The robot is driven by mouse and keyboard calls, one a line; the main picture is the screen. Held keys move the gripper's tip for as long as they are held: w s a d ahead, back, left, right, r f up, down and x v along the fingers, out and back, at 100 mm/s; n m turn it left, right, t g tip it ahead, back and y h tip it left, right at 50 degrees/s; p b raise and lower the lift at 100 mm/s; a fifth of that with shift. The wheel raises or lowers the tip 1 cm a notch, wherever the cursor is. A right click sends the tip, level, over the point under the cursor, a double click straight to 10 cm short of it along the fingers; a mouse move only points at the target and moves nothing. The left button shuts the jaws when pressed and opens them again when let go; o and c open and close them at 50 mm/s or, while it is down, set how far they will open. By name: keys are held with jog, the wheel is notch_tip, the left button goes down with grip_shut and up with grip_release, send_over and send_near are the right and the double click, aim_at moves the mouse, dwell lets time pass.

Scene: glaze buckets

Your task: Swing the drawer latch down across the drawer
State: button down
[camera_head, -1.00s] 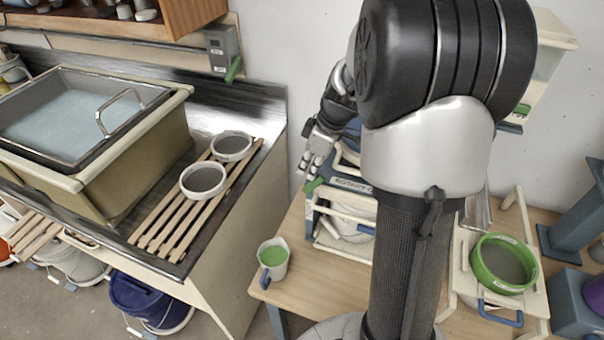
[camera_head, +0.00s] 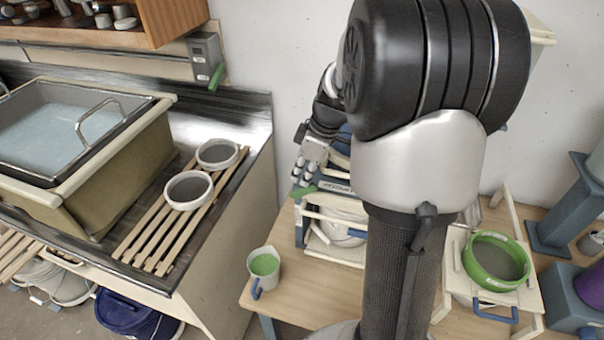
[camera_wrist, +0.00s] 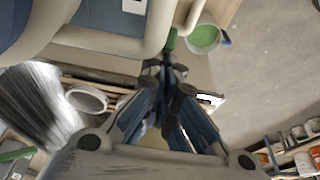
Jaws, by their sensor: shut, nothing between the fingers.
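A short green lever (camera_head: 304,190), which looks like the drawer latch, sticks out to the left at the upper left corner of a cream and blue framed unit (camera_head: 318,212). In the wrist view the green lever (camera_wrist: 171,40) lies just beyond the fingertips, beside a cream rail. My gripper (camera_head: 303,176) is shut and empty, its fingertips close above the lever; I cannot tell whether they touch it. It also fills the middle of the wrist view (camera_wrist: 168,76). My arm hides the right part of the unit. A white tub (camera_head: 340,229) shows inside the frame.
A jug of green glaze (camera_head: 264,268) stands at the table's front left. A green-rimmed sieve (camera_head: 495,262) sits on a stand at right. The sink counter with a slatted rack (camera_head: 165,228) and two bowls is at left. Bare tabletop (camera_head: 310,292) lies before the unit.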

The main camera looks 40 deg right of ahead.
jog(key=shift+r+p, duration=0.5)
jog(key=shift+r, duration=0.35)
jog(key=p+v, duration=0.3)
jog(key=v, duration=0.8)
jog(key=shift+w+a+r+p, duration=0.2)
jog(key=shift+w+r+p, duration=0.05)
jog(key=shift+r+p, duration=0.1)
